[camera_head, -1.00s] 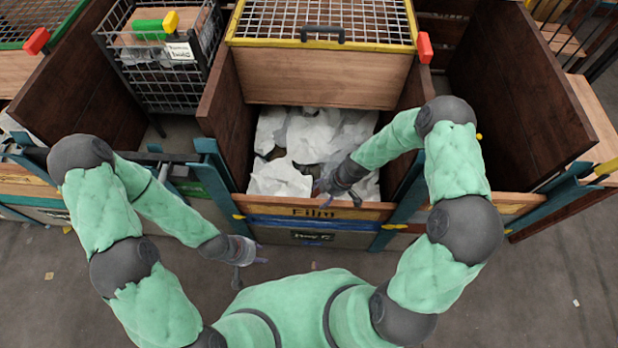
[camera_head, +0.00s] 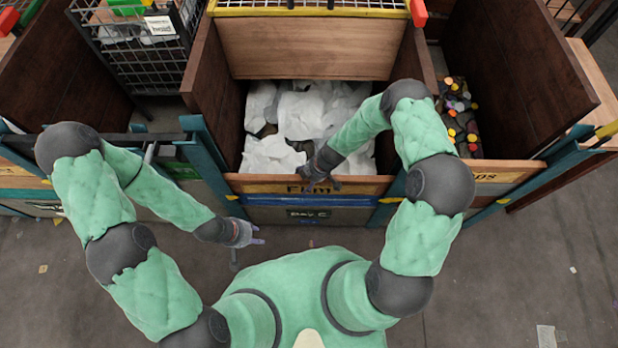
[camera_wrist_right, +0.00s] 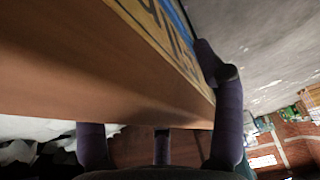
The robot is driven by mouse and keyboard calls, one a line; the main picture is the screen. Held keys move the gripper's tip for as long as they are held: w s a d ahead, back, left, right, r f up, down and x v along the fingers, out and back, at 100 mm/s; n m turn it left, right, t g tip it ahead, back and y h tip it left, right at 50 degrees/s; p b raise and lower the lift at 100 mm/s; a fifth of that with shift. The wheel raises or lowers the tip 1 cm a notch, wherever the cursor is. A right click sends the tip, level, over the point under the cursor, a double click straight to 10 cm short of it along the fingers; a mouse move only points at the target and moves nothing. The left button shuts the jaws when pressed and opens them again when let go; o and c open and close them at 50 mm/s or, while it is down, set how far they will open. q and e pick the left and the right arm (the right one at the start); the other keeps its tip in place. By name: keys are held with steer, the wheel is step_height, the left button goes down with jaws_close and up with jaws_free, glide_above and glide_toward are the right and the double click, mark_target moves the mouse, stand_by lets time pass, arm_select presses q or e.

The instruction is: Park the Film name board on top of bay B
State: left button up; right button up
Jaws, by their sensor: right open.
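The Film name board (camera_head: 270,188) is a wooden plank with dark lettering along the top front of the middle bay, above a blue strip and a plate reading Bay C (camera_head: 308,214). My right gripper (camera_head: 320,183) is at the board's top edge, partly covering the lettering. In the right wrist view the board (camera_wrist_right: 110,65) runs between the open, dark purple fingers (camera_wrist_right: 160,140); whether they touch it is unclear. My left gripper (camera_head: 246,246) is open and empty, in front of the bay at left. No bay B label is readable.
The middle bay holds crumpled white film (camera_head: 300,115). The right bay holds colourful caps (camera_head: 462,120) behind another name board (camera_head: 500,172). A wire basket (camera_head: 135,60) stands at upper left. Teal posts (camera_head: 212,150) flank the bays.

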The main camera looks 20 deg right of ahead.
jaws_close()
steer(key=shift+w+r, duration=0.1)
arm_select(q)
step_height(320, 180, up, 26)
steer(key=p, duration=2.5)
steer(key=shift+p, duration=0.4)
arm_select(e)
step_height(320, 180, up, 46)
arm_select(q)
steer(key=shift+f, duration=0.15)
steer(key=shift+s, duration=0.1)
